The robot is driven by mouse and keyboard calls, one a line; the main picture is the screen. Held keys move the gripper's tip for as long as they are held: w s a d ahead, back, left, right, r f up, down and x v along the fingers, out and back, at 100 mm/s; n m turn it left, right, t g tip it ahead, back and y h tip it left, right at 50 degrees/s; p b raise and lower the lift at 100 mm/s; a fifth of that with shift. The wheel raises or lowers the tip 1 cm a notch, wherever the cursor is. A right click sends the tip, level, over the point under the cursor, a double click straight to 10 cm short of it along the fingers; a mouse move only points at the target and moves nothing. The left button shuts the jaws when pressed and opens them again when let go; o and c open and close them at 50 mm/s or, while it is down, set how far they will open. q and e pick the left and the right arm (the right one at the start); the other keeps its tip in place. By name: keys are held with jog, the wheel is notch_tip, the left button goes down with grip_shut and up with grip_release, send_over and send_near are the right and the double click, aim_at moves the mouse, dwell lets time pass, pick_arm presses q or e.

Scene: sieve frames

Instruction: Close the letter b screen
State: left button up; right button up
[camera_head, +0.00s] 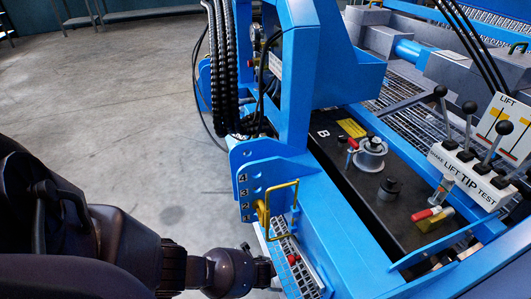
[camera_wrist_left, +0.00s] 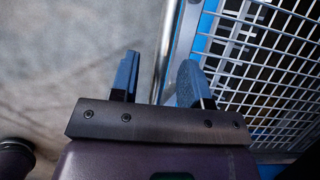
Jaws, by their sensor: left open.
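A mesh screen (camera_head: 284,247) with a pale metal frame hangs at the near side of the blue machine, below the yellow handle. In the left wrist view the screen (camera_wrist_left: 262,65) fills the right side, with its metal edge rail (camera_wrist_left: 168,45) running up the picture. My left gripper (camera_wrist_left: 158,77) is open, its two blue-grey fingers appearing on either side of that rail; I cannot tell if they touch it. In the head view its tip lies beside the screen, mostly hidden by my arm. A letter B label (camera_head: 322,133) is on the black top panel. My right gripper is out of view.
A yellow handle (camera_head: 281,211) sticks out by the numbered blue bracket (camera_head: 250,187). Black levers (camera_head: 467,130) stand on the lift/tip panel at right. Black hoses (camera_head: 222,70) hang at the top. Grey floor (camera_head: 120,120) at left is open.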

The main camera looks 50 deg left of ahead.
pick_arm(q)
jog(key=shift+w+a+f, duration=0.1)
jog(key=shift+w+f, duration=0.1)
jog(key=shift+f, duration=0.1)
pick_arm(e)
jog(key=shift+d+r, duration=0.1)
pick_arm(q)
grip_shut()
